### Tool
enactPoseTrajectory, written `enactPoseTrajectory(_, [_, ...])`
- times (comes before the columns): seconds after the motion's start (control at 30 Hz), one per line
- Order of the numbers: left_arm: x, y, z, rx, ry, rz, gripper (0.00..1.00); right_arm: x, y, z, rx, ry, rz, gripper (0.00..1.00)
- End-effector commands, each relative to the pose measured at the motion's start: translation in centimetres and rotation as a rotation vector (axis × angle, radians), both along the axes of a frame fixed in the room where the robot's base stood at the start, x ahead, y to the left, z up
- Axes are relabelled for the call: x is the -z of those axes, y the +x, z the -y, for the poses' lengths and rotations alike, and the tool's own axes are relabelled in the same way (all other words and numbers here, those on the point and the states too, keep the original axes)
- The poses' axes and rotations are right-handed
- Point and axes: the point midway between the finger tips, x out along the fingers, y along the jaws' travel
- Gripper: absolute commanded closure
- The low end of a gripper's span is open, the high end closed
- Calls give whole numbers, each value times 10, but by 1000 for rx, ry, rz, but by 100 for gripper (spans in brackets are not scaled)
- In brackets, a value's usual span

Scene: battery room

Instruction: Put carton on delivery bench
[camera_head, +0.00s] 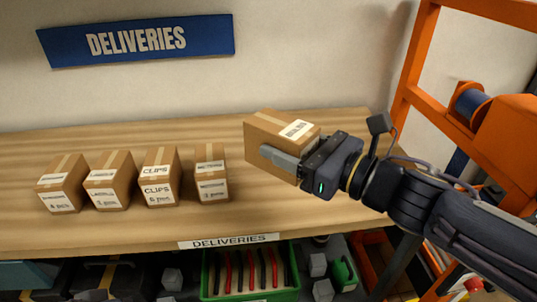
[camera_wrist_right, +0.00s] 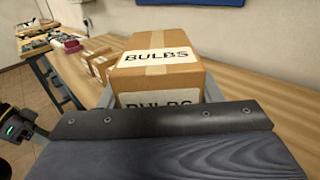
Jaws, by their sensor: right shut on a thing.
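My right gripper (camera_head: 285,163) is shut on a brown carton (camera_head: 270,128). The carton is over the right part of the wooden delivery bench (camera_head: 110,228); I cannot tell whether it touches the top. In the right wrist view the carton (camera_wrist_right: 165,62) carries labels reading "BULBS" and sits between the fingers of the right gripper (camera_wrist_right: 160,98). The bench's front edge has a "DELIVERIES" label (camera_head: 228,241).
Several cartons stand in a row on the bench's left half, one a "CLIPS" carton (camera_head: 159,178). A blue "DELIVERIES" sign (camera_head: 137,40) hangs on the wall. A green crate (camera_head: 250,294) is below the bench. An orange frame (camera_head: 409,75) stands at the right.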

Motion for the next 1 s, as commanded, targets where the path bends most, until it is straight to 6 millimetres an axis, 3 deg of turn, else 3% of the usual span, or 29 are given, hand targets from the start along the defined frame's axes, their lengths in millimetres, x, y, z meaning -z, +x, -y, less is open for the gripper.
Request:
enactPoseTrajectory(0.37, [1, 0, 0, 0, 0, 0, 64, 35, 63, 45, 4, 1, -6, 76])
enactPoseTrajectory(0.5, [6, 0, 0, 0, 0, 0, 64, 59, 85, 61, 1, 2, -6, 76])
enactPoseTrajectory(0.63, [8, 0, 0, 0, 0, 0, 64, 78, 98, 70, 0, 1, -3, 76])
enactPoseTrajectory(0.87, [9, 0, 0, 0, 0, 0, 64, 93, 109, 78, 1, 1, 0, 76])
enactPoseTrajectory(1.0, [13, 0, 0, 0, 0, 0, 64, 114, 114, 81, -1, 1, -4, 76])
